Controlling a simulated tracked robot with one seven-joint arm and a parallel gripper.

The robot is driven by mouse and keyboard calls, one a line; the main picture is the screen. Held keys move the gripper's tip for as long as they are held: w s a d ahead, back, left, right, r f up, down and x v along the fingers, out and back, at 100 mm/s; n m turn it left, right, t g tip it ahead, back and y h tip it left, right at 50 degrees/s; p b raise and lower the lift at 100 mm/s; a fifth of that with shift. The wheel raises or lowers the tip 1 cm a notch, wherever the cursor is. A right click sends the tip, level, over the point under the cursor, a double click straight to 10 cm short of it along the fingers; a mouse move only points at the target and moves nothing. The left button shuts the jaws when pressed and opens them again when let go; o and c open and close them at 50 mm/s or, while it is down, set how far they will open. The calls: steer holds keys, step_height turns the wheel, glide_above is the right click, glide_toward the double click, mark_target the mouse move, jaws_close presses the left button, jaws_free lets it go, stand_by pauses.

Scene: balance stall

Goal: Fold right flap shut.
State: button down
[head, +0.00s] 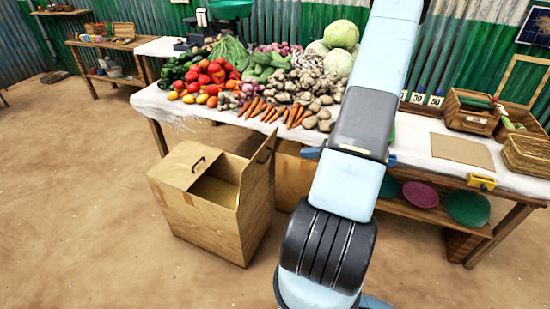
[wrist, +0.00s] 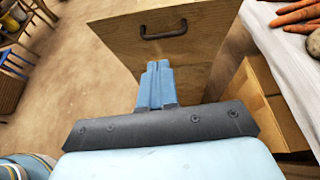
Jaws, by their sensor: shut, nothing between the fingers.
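A brown cardboard box (head: 205,222) stands on the dirt floor left of my arm in the head view. In the wrist view, a brown panel that looks like the outer face of the right flap (wrist: 195,50) fills the upper middle, with a dark handle (wrist: 163,31). My gripper (wrist: 158,68) is shut and empty in front of this panel. Contact cannot be told.
A white-covered table (head: 215,112) with vegetables stands behind the box. Another box (head: 291,180) sits under the table, close to the right of the open box; it also shows in the wrist view (wrist: 268,105). Bare floor (head: 85,180) lies to the left.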

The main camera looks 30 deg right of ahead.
steer(key=x, duration=1.4)
steer(key=shift+d+f+m, duration=0.3)
steer(key=shift+f, duration=0.05)
steer(key=shift+s, duration=0.1)
